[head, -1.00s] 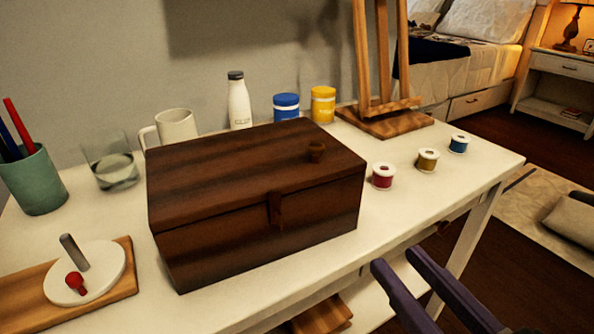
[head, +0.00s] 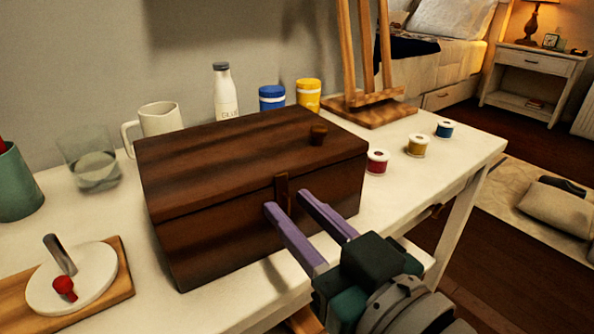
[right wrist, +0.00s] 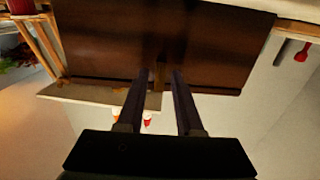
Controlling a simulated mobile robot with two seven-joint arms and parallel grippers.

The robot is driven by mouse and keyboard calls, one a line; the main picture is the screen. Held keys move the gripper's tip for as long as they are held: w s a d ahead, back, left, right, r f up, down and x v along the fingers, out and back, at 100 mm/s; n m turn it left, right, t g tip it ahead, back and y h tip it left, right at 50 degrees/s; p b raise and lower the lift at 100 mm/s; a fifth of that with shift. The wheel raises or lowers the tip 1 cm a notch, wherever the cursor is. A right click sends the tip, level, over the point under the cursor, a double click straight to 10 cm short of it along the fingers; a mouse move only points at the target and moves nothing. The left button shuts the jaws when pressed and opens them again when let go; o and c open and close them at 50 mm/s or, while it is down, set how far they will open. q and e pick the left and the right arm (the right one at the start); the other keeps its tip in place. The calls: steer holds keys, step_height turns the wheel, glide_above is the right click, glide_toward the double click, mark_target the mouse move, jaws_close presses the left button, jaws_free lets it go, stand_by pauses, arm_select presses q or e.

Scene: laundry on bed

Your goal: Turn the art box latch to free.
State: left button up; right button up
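The art box (head: 250,165) is a dark brown wooden box with its lid closed, sitting on the white table. Its latch (head: 282,188) is a small upright wooden piece at the front seam, hanging vertically. In the right wrist view the latch (right wrist: 159,75) shows between the two fingers (right wrist: 159,76) against the box (right wrist: 205,45). My left gripper is not in view.
A mug (head: 158,119), a glass (head: 90,165), a bottle (head: 225,92) and blue (head: 271,97) and yellow (head: 308,95) jars stand behind or left of the box. Three spools (head: 417,146) are at right. A wooden board (head: 120,290) is front left.

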jaws_close()
stand_by(1.4)
